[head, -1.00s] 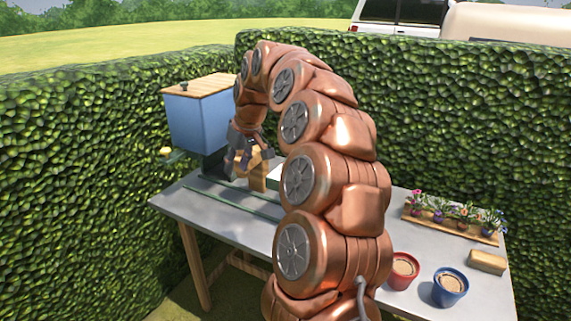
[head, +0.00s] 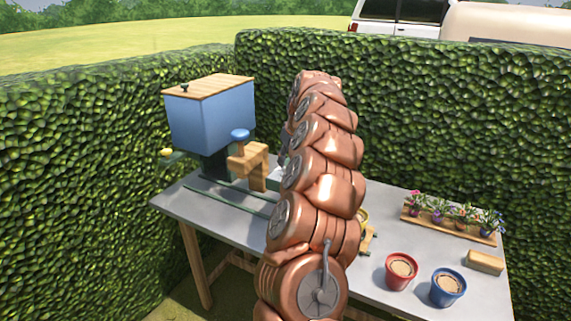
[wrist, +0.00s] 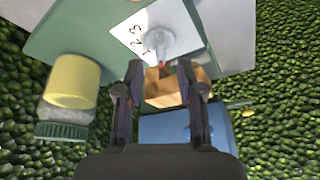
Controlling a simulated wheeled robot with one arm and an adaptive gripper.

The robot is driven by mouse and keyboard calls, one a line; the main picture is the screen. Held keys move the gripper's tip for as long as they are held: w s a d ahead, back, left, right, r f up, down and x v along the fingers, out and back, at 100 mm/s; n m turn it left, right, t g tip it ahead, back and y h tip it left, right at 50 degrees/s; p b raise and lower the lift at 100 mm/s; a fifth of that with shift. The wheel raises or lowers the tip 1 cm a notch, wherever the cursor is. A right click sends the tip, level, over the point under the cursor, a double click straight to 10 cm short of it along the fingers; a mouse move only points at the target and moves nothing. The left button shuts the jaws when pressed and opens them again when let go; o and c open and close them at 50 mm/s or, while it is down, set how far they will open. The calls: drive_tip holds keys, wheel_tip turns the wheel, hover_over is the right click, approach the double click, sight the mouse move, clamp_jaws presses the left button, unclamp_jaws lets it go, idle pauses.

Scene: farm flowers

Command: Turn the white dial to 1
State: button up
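The white dial (wrist: 158,42) sits on a white card (wrist: 133,36) printed with 1, 2 and 3, on a green surface, in the wrist view. A small red mark (wrist: 161,64) shows at the dial's lower edge; I cannot tell surely which number it indicates. My gripper (wrist: 161,70) is open and empty, its two fingertips apart just below the dial in the picture. Contact with the dial cannot be told. In the head view my arm hides the gripper and the dial.
A yellow jar (wrist: 73,82) is left of the gripper. Red (head: 401,271) and blue (head: 447,288) pots, a flower tray (head: 408,217) and a sponge-like block (head: 485,262) are right.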

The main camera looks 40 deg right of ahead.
sight(285, 167)
drive_tip(key=shift+p+x, duration=0.4)
drive_tip(key=shift+x, duration=1.4)
drive_tip(key=shift+a, duration=0.1)
drive_tip(key=shift+c, duration=0.3)
clamp_jaws()
